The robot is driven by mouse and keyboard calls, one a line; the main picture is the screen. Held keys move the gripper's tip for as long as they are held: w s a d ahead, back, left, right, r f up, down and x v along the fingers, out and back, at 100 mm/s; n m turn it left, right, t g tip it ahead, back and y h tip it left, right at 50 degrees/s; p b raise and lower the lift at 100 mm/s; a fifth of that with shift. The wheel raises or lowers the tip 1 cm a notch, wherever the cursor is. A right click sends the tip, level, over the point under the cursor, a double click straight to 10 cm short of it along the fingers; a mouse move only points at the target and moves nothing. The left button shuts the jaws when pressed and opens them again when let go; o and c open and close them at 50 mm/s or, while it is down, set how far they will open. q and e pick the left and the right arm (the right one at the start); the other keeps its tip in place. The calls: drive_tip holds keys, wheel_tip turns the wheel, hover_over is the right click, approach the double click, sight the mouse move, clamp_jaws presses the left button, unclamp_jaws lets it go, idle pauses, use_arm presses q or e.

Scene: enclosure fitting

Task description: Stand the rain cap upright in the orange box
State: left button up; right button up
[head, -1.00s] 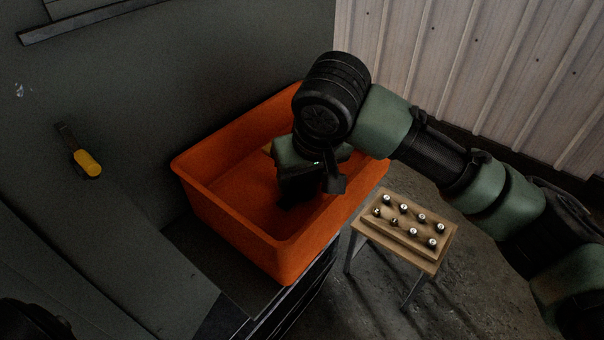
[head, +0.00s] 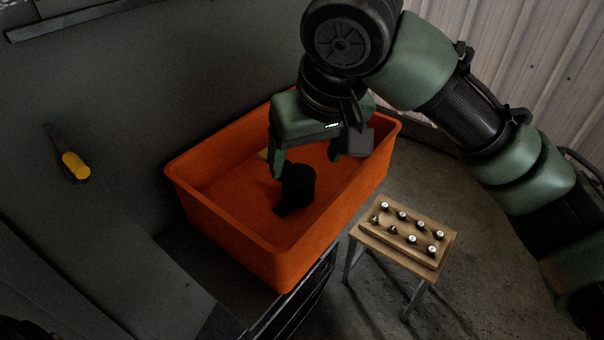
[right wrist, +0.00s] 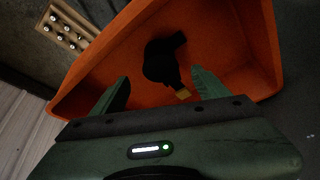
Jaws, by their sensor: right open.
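The rain cap is a black piece with a round body (head: 298,185) and a smaller part sticking out low on its left side. It stands inside the orange box (head: 225,225), on the box floor, and looks upright. The right wrist view also shows the rain cap (right wrist: 160,62) in the orange box (right wrist: 245,45). My right gripper (head: 315,165) is open above the rain cap, its fingers apart and clear of it. In the right wrist view the two fingers (right wrist: 160,85) are spread with nothing between their tips. My left gripper is not in view.
A small yellowish piece (right wrist: 183,94) lies in the box beside the rain cap. A wooden stool (head: 405,235) with several small knobs on a block stands right of the box. A yellow-handled tool (head: 75,166) lies on the grey surface at left.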

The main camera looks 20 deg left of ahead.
drive_tip(key=shift+v, duration=1.45)
